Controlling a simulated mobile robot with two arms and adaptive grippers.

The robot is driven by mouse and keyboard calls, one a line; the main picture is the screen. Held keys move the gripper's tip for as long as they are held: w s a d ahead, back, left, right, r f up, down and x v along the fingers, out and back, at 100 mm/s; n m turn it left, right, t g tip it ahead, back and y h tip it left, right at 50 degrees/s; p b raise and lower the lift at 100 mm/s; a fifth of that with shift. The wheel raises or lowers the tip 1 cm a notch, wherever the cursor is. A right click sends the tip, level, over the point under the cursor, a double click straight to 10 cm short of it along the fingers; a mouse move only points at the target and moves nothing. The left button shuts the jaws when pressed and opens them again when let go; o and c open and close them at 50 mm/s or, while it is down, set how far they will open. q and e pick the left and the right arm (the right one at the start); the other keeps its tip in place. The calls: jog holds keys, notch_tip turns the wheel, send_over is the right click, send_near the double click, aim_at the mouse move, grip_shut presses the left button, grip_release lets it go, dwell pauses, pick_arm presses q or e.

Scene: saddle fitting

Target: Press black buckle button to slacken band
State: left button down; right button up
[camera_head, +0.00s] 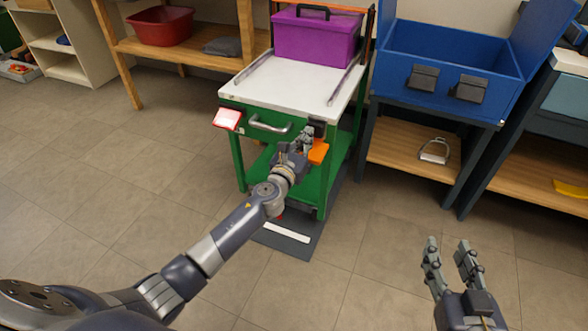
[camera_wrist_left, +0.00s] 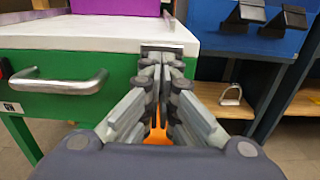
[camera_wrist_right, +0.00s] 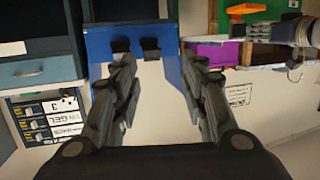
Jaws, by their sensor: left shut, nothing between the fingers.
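A small black buckle (camera_head: 320,129) sits at the front right corner of the green cart (camera_head: 285,180). In the left wrist view a dark block (camera_wrist_left: 162,48) shows at that corner, mostly behind my fingertips. My left gripper (camera_head: 307,133) is shut and empty, its tips at or very close to the buckle; I cannot tell whether they touch. An orange part (camera_head: 318,152) shows just below the buckle, and partly behind my fingers in the left wrist view (camera_wrist_left: 157,136). My right gripper (camera_head: 450,248) is open and empty above the floor, away from the cart.
A purple box (camera_head: 317,36) stands at the back of the white cart top (camera_head: 295,85), with thin strips along both sides. A metal drawer handle (camera_head: 270,124) and a red-white piece (camera_head: 227,118) are on the front. A blue bin (camera_head: 448,55) stands right, above a stirrup (camera_head: 434,151).

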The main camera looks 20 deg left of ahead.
pick_arm(q)
jog(key=s+p, duration=0.1)
jog(key=s, duration=0.9)
jog(key=shift+s+a+f+p, duration=0.15)
jog(key=shift+a+f+p, duration=0.1)
jog(key=shift+p, duration=0.15)
pick_arm(e)
jog(key=s+d+f+g+h, duration=0.1)
jog(key=s+d+f+g, duration=0.1)
jog(key=s+f+g, duration=0.3)
jog(key=shift+f+h, duration=0.4)
jog(key=shift+f, duration=1.1)
jog(key=shift+s, duration=0.1)
